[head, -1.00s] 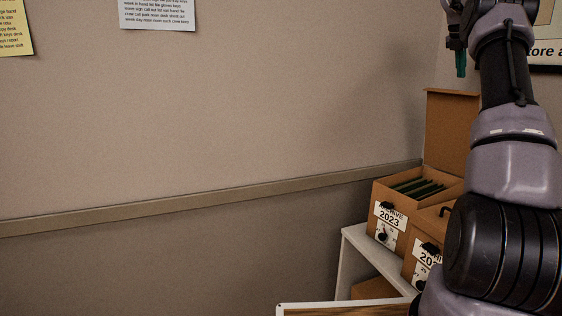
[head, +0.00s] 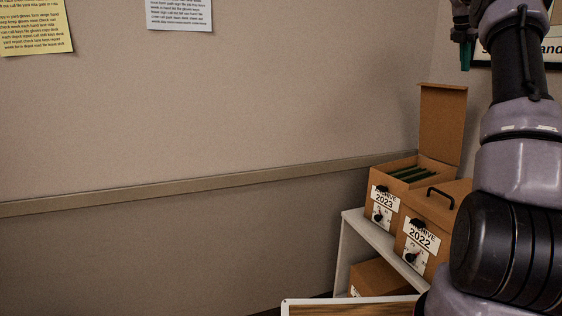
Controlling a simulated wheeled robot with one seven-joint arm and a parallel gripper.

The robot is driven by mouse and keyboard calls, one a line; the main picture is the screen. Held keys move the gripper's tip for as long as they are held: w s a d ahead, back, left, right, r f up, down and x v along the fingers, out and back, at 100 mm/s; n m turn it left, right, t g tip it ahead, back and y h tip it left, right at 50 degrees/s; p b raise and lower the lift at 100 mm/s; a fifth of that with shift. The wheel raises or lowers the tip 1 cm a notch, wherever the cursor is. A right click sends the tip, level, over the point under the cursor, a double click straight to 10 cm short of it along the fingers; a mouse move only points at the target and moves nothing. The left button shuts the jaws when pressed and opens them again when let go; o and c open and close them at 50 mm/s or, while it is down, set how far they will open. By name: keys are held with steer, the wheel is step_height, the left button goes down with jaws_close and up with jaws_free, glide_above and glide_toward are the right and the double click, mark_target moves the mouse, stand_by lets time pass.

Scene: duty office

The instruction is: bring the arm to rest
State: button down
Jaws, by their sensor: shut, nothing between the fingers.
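My arm rises along the right edge of the head view, its upper links grey and black. My gripper (head: 466,52) is at the top right, with teal fingertips pointing down, held high in front of the wall. It is shut and empty, and touches nothing that I can see. Part of the wrist is cut off by the top of the picture.
A white shelf (head: 362,231) at the right holds an open archive box marked 2023 (head: 383,208) and a closed one marked 2022 (head: 416,243). A brown box (head: 377,278) sits below. A wood-topped surface (head: 350,307) is at the bottom. Two notices hang on the wall.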

steer(key=s+a+r+m+t+y, duration=0.1)
steer(key=s+a+r+m, duration=0.1)
steer(key=s+a+m, duration=0.75)
steer(key=s+a+r+m+t+y, duration=0.1)
steer(key=s+a+r+m+t, duration=0.15)
steer(key=s+a, duration=0.85)
steer(key=s+a+f+m+y, duration=0.2)
steer(key=s+a+f+m, duration=0.4)
steer(key=s+a+m, duration=0.1)
steer(key=s+a+f+m+t+y, duration=0.1)
steer(key=s+a+f+m+y, duration=0.1)
steer(key=s+a+f+m, duration=0.5)
steer(key=s+a, duration=0.3)
steer(key=s, duration=0.2)
steer(key=shift+s+f+m, duration=0.25)
steer(key=shift+m, duration=0.15)
steer(key=shift+a, duration=0.1)
